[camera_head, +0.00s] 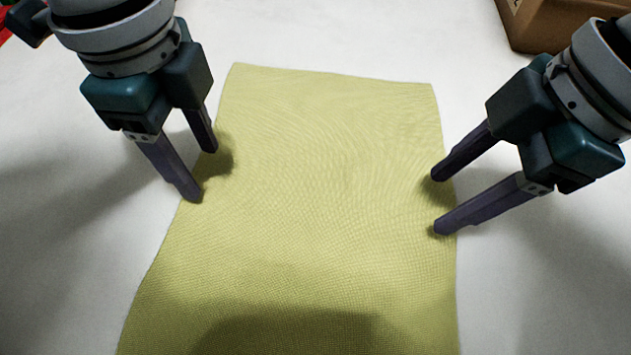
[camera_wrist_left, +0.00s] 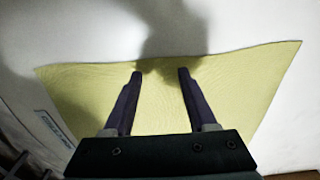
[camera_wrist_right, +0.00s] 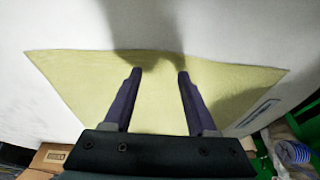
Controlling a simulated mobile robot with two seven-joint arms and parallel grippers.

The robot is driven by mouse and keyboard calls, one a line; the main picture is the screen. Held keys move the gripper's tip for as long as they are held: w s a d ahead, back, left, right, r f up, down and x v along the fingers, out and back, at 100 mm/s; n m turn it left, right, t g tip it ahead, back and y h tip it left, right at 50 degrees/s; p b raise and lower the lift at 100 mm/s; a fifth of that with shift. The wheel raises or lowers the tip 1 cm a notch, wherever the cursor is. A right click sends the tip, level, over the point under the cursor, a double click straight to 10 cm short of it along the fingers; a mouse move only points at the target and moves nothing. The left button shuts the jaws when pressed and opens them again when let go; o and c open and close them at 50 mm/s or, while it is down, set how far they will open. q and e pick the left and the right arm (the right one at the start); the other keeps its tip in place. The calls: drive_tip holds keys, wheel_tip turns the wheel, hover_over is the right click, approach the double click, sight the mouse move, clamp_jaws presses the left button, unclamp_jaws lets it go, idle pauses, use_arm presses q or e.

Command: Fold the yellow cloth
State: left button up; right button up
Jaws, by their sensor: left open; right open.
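The yellow cloth (camera_head: 320,180) lies spread out flat on the white table, its near end running out of the bottom of the head view. My left gripper (camera_head: 205,174) is open and empty at the cloth's left edge, fingertips close to the surface. My right gripper (camera_head: 436,205) is open and empty at the right edge, fingertips just over the cloth. The cloth also shows under the open fingers in the left wrist view (camera_wrist_left: 235,100) and in the right wrist view (camera_wrist_right: 85,80). Whether the fingertips touch the cloth I cannot tell.
The white table (camera_head: 60,250) is bare on both sides of the cloth. A brown cardboard box (camera_head: 560,22) stands at the far right. A roll of blue cable (camera_wrist_right: 290,152) shows at the lower right of the right wrist view, beside green flooring.

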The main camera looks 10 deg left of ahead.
use_arm(q)
drive_tip(key=shift+f, duration=0.35)
use_arm(e)
drive_tip(key=shift+f, duration=0.35)
use_arm(q)
drive_tip(key=shift+f+b, duration=0.3)
use_arm(e)
drive_tip(key=shift+f, duration=0.3)
use_arm(q)
drive_tip(key=shift+r, duration=0.15)
drive_tip(key=shift+c, duration=0.3)
use_arm(e)
drive_tip(key=shift+r, duration=0.15)
drive_tip(key=shift+c, duration=0.3)
use_arm(q)
clamp_jaws()
use_arm(e)
clamp_jaws()
drive_tip(key=shift+w, duration=0.1)
drive_tip(key=shift+r, duration=0.1)
